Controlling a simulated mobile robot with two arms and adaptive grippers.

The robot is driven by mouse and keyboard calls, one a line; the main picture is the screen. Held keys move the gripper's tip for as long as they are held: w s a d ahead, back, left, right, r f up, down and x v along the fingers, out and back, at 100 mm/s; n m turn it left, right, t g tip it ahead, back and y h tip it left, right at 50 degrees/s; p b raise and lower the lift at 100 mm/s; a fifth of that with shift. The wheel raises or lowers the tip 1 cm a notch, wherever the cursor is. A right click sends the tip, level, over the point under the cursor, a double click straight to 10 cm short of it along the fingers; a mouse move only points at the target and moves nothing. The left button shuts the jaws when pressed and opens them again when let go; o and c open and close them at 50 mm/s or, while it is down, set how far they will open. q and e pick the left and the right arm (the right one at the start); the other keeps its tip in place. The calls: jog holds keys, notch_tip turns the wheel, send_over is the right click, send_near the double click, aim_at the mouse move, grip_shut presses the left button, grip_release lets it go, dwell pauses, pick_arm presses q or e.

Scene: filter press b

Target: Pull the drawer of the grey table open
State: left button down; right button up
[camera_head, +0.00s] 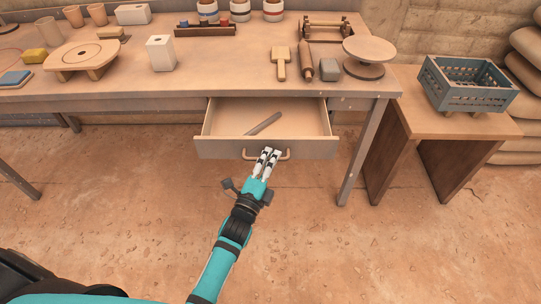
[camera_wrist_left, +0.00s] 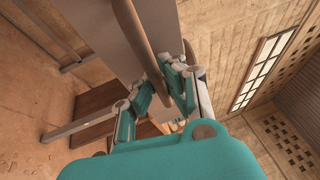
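The grey table (camera_head: 130,104) has a wooden drawer (camera_head: 215,149) under its top, and the drawer is pulled out with its inside showing. A grey stick-like tool (camera_head: 264,123) lies in it. A curved handle (camera_head: 285,155) is on the drawer front and also shows in the left wrist view (camera_wrist_left: 133,28). My left gripper (camera_head: 268,155) is at the middle of the handle. In the left wrist view its fingers (camera_wrist_left: 165,88) are close together with the handle bar between them. My right gripper is not in view.
The tabletop holds a wooden stool-like stand (camera_head: 82,58), a white block (camera_head: 160,53), a rolling pin (camera_head: 306,62) and a round turntable (camera_head: 369,50). A blue crate (camera_head: 466,85) stands on a wooden side table (camera_head: 405,90) at the right. The floor before the drawer is clear.

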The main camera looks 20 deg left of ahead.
pick_arm(q)
jog(key=shift+f, duration=0.2)
jog(key=c, duration=1.6)
grip_release()
jog(key=shift+c, duration=0.2)
jog(key=shift+r, duration=0.1)
jog(key=v, duration=1.2)
